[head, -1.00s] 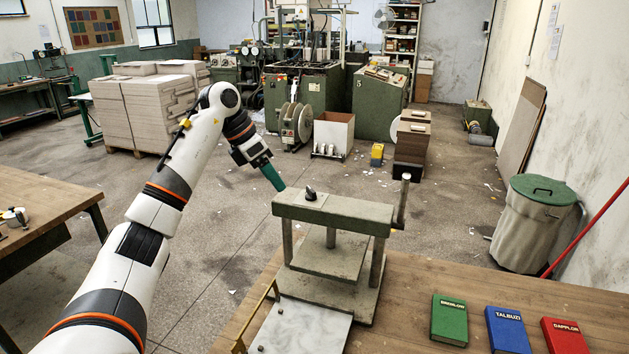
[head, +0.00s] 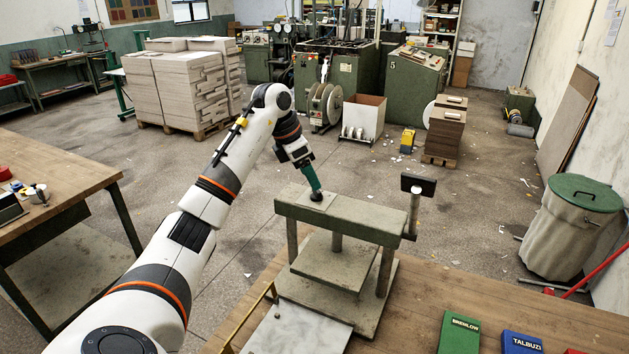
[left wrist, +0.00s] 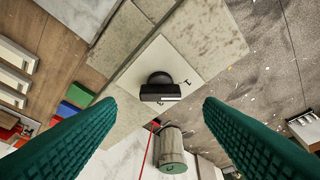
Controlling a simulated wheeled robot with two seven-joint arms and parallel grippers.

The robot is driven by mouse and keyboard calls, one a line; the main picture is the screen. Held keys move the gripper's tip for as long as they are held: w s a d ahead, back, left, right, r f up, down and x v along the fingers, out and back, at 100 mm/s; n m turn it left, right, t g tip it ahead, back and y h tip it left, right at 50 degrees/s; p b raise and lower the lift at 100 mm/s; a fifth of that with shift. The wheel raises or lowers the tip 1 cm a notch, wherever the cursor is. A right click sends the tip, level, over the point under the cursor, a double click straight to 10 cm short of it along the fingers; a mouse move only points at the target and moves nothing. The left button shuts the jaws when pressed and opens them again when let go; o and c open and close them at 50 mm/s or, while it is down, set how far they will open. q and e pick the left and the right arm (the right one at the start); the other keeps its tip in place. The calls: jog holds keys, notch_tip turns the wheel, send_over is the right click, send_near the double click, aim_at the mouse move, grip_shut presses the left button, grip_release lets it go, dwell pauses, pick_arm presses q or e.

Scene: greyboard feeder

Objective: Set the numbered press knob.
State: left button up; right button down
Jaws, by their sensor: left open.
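The grey press (head: 340,217) stands on the wooden bench, with a small dark knob (head: 317,197) on a pale plate at the left of its top beam. The left wrist view shows the knob (left wrist: 160,85) from above, a round dark base with a bar-shaped grip, and a few small dark marks on the plate (left wrist: 178,60); no numbers can be read. My left gripper (head: 315,187) reaches down over the knob. Its green fingers (left wrist: 160,103) are open, one on each side of the knob, with gaps visible. My right gripper is not in view.
A post with a dark rectangular head (head: 418,185) rises at the press's right end. A green book (head: 459,335) and a blue book (head: 522,343) lie at the bench's front right. A lidded bin (head: 570,230) stands on the floor to the right.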

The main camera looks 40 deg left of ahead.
aim_at(314, 195)
pick_arm(q)
jog(key=x, duration=0.3)
jog(key=shift+w+r, duration=0.1)
jog(key=shift+w+d+f+p, duration=0.1)
jog(key=shift+f+p, duration=0.25)
jog(key=shift+f, duration=0.25)
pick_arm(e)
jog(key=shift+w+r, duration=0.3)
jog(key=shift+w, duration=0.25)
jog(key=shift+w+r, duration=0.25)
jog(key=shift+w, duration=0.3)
pick_arm(q)
jog(key=shift+c, duration=0.5)
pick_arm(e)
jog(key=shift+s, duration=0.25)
pick_arm(q)
jog(key=c, duration=0.9)
